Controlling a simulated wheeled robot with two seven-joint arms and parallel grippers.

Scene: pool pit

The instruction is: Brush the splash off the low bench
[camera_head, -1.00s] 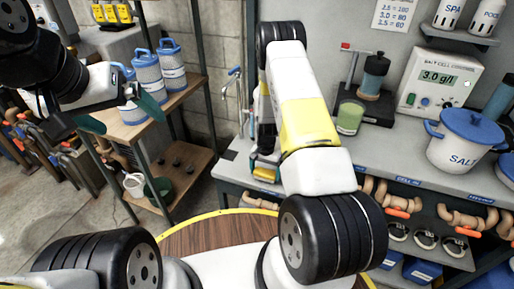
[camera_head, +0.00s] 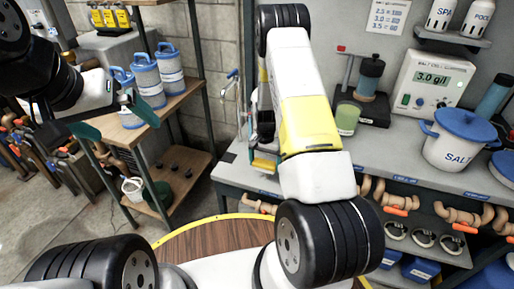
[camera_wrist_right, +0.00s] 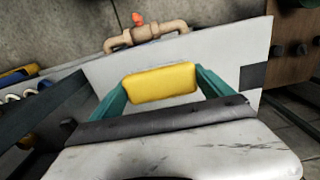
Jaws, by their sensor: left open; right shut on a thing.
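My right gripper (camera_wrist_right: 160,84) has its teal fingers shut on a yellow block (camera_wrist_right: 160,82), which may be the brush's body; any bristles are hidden. It is over a light grey bench top (camera_wrist_right: 217,50) in the right wrist view. In the head view my right arm largely covers this gripper, above the left end of the grey bench (camera_head: 236,172). I cannot make out a splash. I cannot tell whether the yellow block touches the top. My left gripper (camera_head: 113,118) is open and empty in front of the wooden shelf unit at the left.
The bench carries a green cup (camera_head: 347,118), a salt cell controller (camera_head: 432,80) and a salt bucket (camera_head: 460,138) to the right. Pipes (camera_head: 393,199) run under its front edge. Blue-lidded jugs (camera_head: 145,72) stand on the wooden shelf. A wood-topped round surface (camera_head: 215,236) is in front.

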